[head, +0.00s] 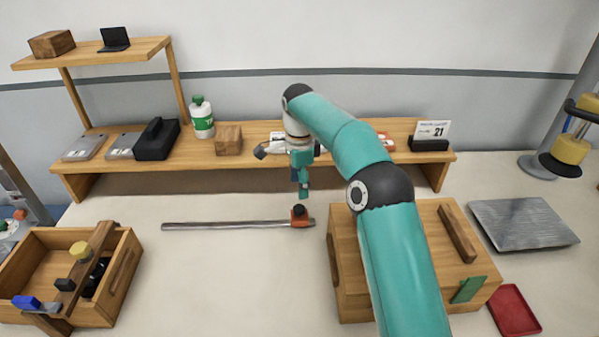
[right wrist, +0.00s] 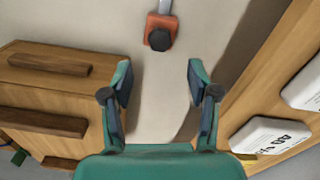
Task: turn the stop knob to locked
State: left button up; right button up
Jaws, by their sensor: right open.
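The orange stop (head: 301,223) sits near the right end of a thin grey metal rail (head: 230,226) lying on the table. Its dark stop knob (head: 299,210) stands on top, and it also shows in the right wrist view (right wrist: 161,39) as a dark, faceted knob. I cannot tell which way the knob is turned. My right gripper (head: 304,192) hangs above and just behind the stop, pointing down. In the right wrist view my right gripper (right wrist: 158,80) is open and empty, with the knob beyond its fingertips, not between them. My left gripper is not in view.
A wooden box (head: 342,282) stands to the right of the rail, partly behind my right arm. A wooden shelf (head: 100,168) runs along the back, with a bottle (head: 202,125) on it. An open wooden crate (head: 125,250) is at the left. The table before the rail is clear.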

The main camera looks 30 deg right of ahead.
jog(key=shift+r, duration=1.95)
